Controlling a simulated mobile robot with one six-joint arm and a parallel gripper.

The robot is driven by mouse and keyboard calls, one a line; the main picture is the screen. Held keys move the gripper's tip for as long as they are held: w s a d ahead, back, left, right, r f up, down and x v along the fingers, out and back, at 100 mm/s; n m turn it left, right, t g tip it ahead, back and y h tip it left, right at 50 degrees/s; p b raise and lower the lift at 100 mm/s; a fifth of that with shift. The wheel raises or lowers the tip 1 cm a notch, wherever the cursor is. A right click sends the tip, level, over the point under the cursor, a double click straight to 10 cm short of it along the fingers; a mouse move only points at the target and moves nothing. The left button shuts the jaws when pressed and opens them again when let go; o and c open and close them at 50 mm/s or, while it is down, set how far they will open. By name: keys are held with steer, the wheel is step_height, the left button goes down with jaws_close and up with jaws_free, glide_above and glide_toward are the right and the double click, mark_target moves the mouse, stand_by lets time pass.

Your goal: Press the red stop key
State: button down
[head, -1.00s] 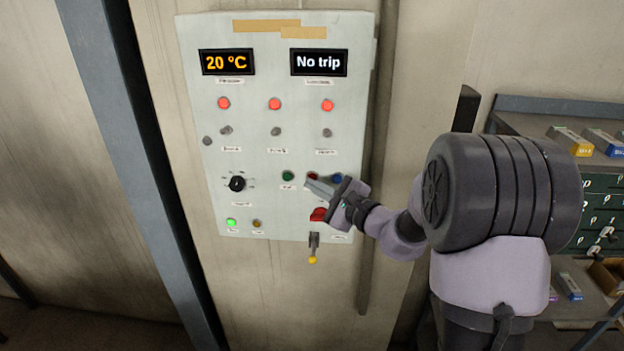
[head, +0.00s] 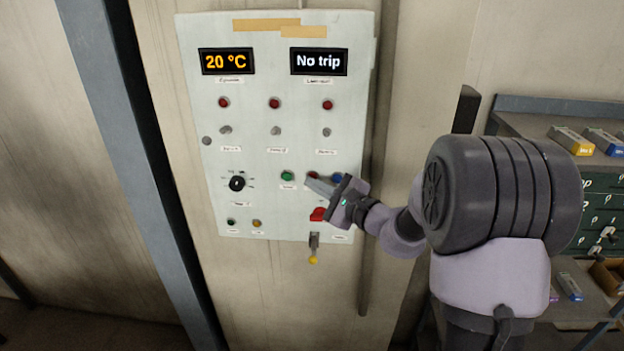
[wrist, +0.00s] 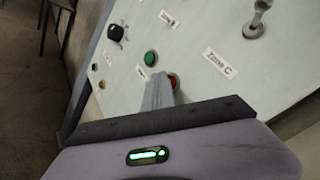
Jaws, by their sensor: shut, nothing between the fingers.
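The red stop key (head: 313,175) is a small round red button on the pale control panel (head: 250,130), between a green button and a blue one. My gripper (head: 311,184) is shut and empty, with its fingertips at the key and covering part of it in the head view. In the wrist view the red key (wrist: 174,82) shows just right of the gripper's tip (wrist: 159,82). I cannot tell whether the tip touches the key. The panel's displays read "20 °C" and "No trip". The three red lamps (head: 274,103) are dark.
The green button (head: 288,176) is left of the key and the blue button (head: 337,178) right, partly hidden. A red switch (head: 318,214) and a yellow-tipped lever (head: 313,255) sit below. A black dial (head: 237,183) is at left. Shelves with boxes (head: 572,140) stand at far right.

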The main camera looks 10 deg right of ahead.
steer(key=shift+s+a+b, duration=0.2)
steer(key=shift+s+b, duration=0.25)
steer(key=shift+s, duration=0.25)
steer(key=shift+s+a+b, duration=0.25)
steer(key=shift+s+b, duration=0.15)
steer(key=shift+s, duration=0.4)
steer(key=shift+s+a+b, duration=0.3)
steer(key=shift+s+b, duration=0.15)
steer(key=shift+s, duration=0.3)
steer(key=shift+s+a+b, duration=0.25)
steer(key=shift+s+b, duration=0.15)
steer(key=shift+s, duration=0.4)
